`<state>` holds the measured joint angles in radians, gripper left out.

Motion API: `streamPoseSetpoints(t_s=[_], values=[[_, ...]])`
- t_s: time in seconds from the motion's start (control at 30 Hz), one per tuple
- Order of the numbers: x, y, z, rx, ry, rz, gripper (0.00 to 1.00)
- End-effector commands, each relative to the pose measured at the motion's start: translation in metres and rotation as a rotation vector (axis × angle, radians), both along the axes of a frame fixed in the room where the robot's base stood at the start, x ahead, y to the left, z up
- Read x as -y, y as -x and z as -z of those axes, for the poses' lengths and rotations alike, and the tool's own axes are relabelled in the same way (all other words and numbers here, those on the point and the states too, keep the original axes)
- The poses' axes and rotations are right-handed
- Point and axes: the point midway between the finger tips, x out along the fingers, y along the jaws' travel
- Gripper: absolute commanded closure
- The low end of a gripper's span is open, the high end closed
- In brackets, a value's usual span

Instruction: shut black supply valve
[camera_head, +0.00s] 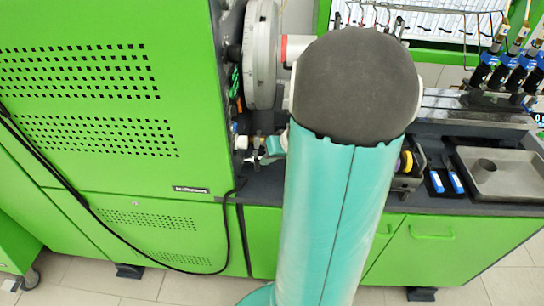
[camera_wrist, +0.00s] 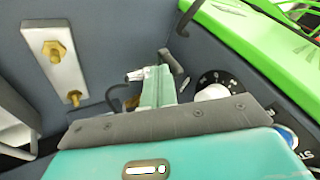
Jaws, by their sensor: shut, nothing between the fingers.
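In the wrist view, a dark T-shaped handle (camera_wrist: 174,63) stands just beyond and right of my gripper's tips; it may be the black supply valve, but I cannot be sure. My gripper (camera_wrist: 158,74) is shut and empty, its teal fingers pointing toward the dark panel. A metal fitting (camera_wrist: 134,75) shows just left of the fingertips. I cannot tell whether the fingers touch the handle or the fitting. In the head view, my gripper (camera_head: 271,149) shows partly beside the brass and white fittings (camera_head: 243,142) at the green cabinet's side. My arm hides much around it.
The green cabinet (camera_head: 95,90) stands left of my arm. A large round metal housing (camera_head: 262,55) is above the gripper. A black dial (camera_wrist: 222,79) and a plate with brass fittings (camera_wrist: 54,60) flank the fingers. A metal tray (camera_head: 505,173) lies on the right of the bench.

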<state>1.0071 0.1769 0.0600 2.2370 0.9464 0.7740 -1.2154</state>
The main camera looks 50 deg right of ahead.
Motion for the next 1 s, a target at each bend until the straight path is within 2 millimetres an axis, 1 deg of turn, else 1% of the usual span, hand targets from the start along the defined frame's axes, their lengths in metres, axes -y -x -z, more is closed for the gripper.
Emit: streamPoseSetpoints(t_s=[0.03,0.13,0.4,1.0], values=[[-0.004,-0.001,-0.001,0.001,0.001,0.026,1.0],[-0.008,-0.002,0.0,0.001,0.0,0.062,1.0],[-0.014,-0.005,0.0,0.001,-0.001,0.07,1.0],[-0.016,-0.006,0.0,0.0,-0.001,0.068,1.0]])
